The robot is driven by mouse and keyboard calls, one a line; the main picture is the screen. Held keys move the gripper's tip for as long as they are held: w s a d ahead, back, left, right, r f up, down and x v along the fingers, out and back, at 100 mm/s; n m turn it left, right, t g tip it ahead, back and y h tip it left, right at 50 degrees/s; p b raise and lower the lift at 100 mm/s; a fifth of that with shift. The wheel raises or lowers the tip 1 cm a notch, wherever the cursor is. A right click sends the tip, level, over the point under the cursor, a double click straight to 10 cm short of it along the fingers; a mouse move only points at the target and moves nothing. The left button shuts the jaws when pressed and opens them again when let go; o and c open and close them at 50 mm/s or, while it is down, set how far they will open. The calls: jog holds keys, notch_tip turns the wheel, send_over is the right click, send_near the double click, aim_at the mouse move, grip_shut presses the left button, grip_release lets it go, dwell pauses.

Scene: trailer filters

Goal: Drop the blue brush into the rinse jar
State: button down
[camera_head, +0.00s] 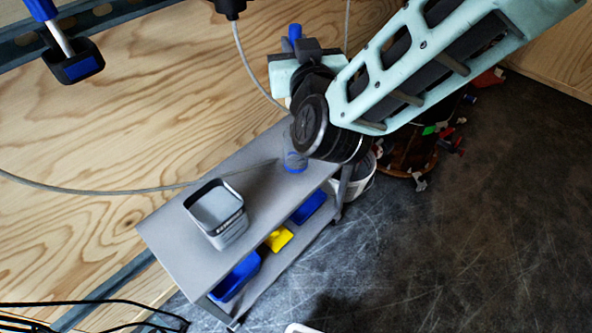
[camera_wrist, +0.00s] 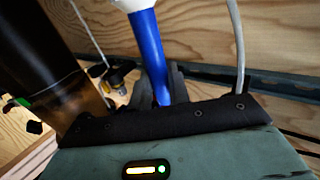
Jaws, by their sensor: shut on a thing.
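My gripper (camera_head: 308,50) is shut on the blue brush (camera_head: 295,32), whose blue end stands up above the dark fingers. In the wrist view the brush (camera_wrist: 148,45) shows as a blue handle with a white part at the top edge, between the fingers of my gripper (camera_wrist: 162,84). A small see-through container with blue on it (camera_head: 295,161), which may be the rinse jar, stands on the grey cart top, below my gripper in the picture and partly behind my wrist. Its inside is not clear.
An open square grey tin (camera_head: 232,230) stands on the cart top (camera_head: 180,232). Blue bins (camera_head: 236,277) and a yellow item (camera_head: 279,239) sit on the lower shelf. A white bucket (camera_head: 357,185) stands behind. Cables hang along the wooden wall.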

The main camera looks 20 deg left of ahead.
notch_tip(320, 180, down, 18)
jog(key=b, duration=0.5)
jog(key=shift+r+b, duration=0.2)
jog(key=shift+b, duration=0.1)
jog(key=c, duration=1.3)
grip_release()
jog(key=p+v, duration=0.2)
jog(key=v, duration=0.6)
jog(key=p+v, duration=0.2)
jog(key=v, duration=0.7)
jog(key=shift+s+d+f, duration=0.15)
jog(key=shift+s+f, duration=0.05)
